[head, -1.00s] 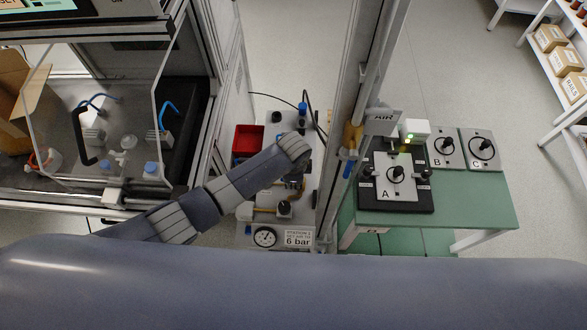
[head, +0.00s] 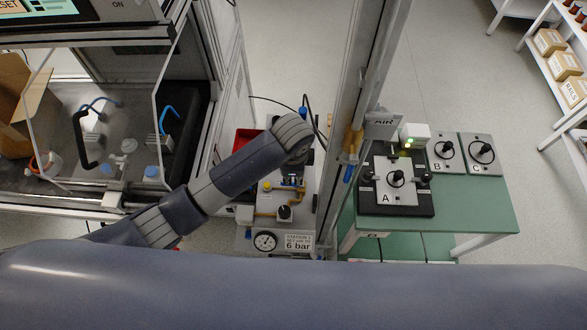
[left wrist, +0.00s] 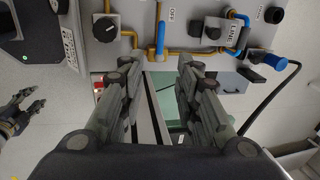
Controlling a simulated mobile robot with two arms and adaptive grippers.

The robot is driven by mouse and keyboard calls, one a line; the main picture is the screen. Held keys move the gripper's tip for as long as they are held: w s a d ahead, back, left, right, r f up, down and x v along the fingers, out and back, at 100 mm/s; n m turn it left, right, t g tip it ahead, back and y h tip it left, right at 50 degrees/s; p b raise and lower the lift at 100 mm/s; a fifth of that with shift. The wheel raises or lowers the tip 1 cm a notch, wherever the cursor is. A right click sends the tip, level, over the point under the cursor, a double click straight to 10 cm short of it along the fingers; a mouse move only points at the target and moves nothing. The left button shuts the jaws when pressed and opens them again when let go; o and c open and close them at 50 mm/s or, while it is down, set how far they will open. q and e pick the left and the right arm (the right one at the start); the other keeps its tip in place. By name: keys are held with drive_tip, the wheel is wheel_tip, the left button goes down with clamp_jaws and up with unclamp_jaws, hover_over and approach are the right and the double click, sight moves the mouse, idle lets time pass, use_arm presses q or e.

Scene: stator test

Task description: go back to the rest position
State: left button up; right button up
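My left arm reaches in from the left in the head view, over the air panel (head: 278,222), and its gripper is hidden under the wrist there. In the left wrist view my left gripper (left wrist: 156,68) has its two fingers wide apart with nothing between them. The panel's black knob (left wrist: 105,28), blue lever (left wrist: 160,40) and brass pipes show beyond the fingertips. A second gripper, which looks like my right one (left wrist: 32,98), shows at the left edge of that view with its fingers apart and empty. It does not show in the head view.
A metal post (head: 347,130) stands right of the panel. A green table (head: 475,215) holds a black fixture (head: 405,210) with plate A, and plates B and C. A red bin (head: 243,150) is partly covered by my arm. A glazed cabinet stands at left.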

idle(0.4)
use_arm(q)
drive_tip(key=s+a+n+h, duration=0.1)
drive_tip(key=s+n+h, duration=0.1)
drive_tip(key=s+n, duration=0.5)
drive_tip(key=s+a+r+n+t+y, duration=0.1)
drive_tip(key=s+a+r+n, duration=0.25)
drive_tip(key=s+a, duration=0.4)
drive_tip(key=s+a+r+n+y, duration=0.15)
drive_tip(key=s+a+n, duration=0.35)
drive_tip(key=a, duration=0.5)
wheel_tip(320, 180, down, 30)
drive_tip(key=s+g+b, duration=0.1)
drive_tip(key=b, duration=0.4)
drive_tip(key=s+a+f+b, duration=0.1)
drive_tip(key=s+f+b, duration=0.1)
drive_tip(key=s+f, duration=0.6)
drive_tip(key=s+a+f+g+b, duration=0.1)
drive_tip(key=s+f+b, duration=0.2)
drive_tip(key=s+f, duration=0.6)
wheel_tip(320, 180, down, 6)
drive_tip(key=shift+s+a+r, duration=0.25)
drive_tip(key=shift+s+a, duration=0.05)
drive_tip(key=shift+a, duration=0.05)
